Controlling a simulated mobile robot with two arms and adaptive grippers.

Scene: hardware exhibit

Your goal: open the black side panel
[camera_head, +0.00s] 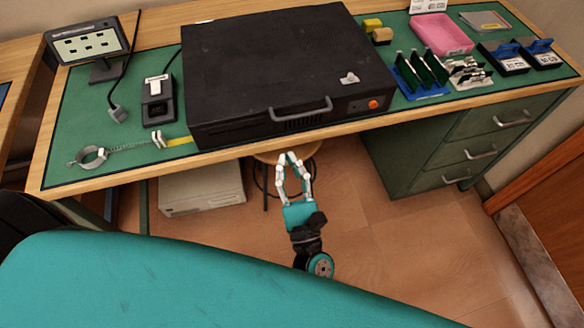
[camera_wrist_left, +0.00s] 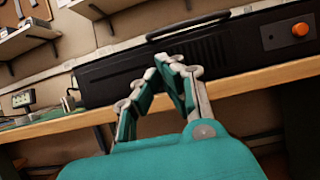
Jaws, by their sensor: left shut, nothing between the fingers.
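A large black case (camera_head: 270,60) lies flat on the green mat of the workbench. Its front face carries a grey bar handle (camera_head: 301,109) and an orange button (camera_head: 373,104); the black top panel looks closed. In the left wrist view the handle (camera_wrist_left: 188,25) and orange button (camera_wrist_left: 299,30) show on the case front (camera_wrist_left: 130,75). My left gripper (camera_head: 290,158) is in front of the bench edge, below the handle and apart from it. Its fingertips come together with nothing between them; they also show in the left wrist view (camera_wrist_left: 174,62). My right gripper is not in view.
On the mat left of the case are a small monitor (camera_head: 90,45), a black device (camera_head: 158,98) and a wrist strap (camera_head: 92,156). A pink tray (camera_head: 440,35) and several boards (camera_head: 420,75) stand at right. A beige computer (camera_head: 201,187) and green drawers (camera_head: 470,140) are below.

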